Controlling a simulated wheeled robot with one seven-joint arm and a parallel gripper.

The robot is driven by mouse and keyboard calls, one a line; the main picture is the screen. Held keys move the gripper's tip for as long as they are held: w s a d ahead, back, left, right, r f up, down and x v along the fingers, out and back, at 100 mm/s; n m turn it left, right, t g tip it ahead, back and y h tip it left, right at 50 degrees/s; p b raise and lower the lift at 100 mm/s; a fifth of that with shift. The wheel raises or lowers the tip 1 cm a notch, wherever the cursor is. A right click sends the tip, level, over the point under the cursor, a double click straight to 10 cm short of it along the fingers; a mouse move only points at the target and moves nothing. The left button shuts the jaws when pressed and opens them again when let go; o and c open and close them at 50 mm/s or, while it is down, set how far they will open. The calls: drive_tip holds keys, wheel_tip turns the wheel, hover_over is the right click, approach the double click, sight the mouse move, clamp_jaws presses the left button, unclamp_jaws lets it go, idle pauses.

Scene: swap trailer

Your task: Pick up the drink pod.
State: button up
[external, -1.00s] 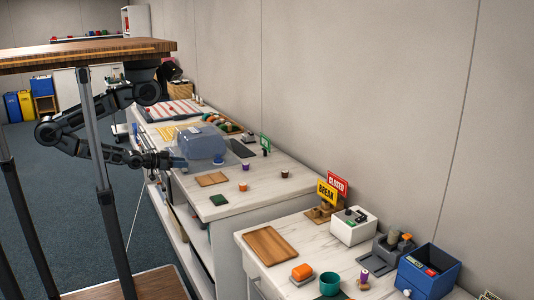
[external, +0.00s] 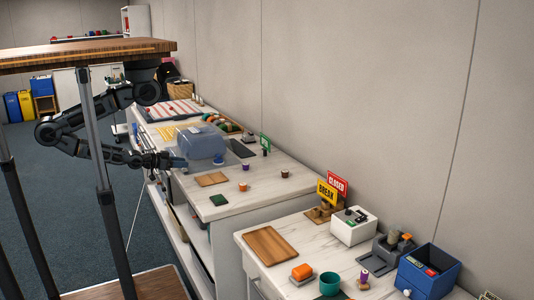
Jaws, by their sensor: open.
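Several small pods stand on the white counter (external: 262,203): an orange one (external: 243,187), a purple one (external: 245,168), a brown one (external: 285,174) and a blue one (external: 218,159). I cannot tell which is the drink pod. My gripper (external: 182,163) is at the counter's left edge, beside a blue-grey, see-through box (external: 203,142). It is open, and the pods lie to its right. Its fingertips are small and partly lost against the box.
A wooden board (external: 212,179) and a green square (external: 219,200) lie on the counter. Green (external: 265,142) and yellow (external: 326,192) signs stand towards the wall. A nearer counter holds a wooden tray (external: 270,244), a teal cup (external: 329,283) and a blue bin (external: 428,272).

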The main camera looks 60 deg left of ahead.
idle(0.3)
drive_tip(key=o, duration=0.5)
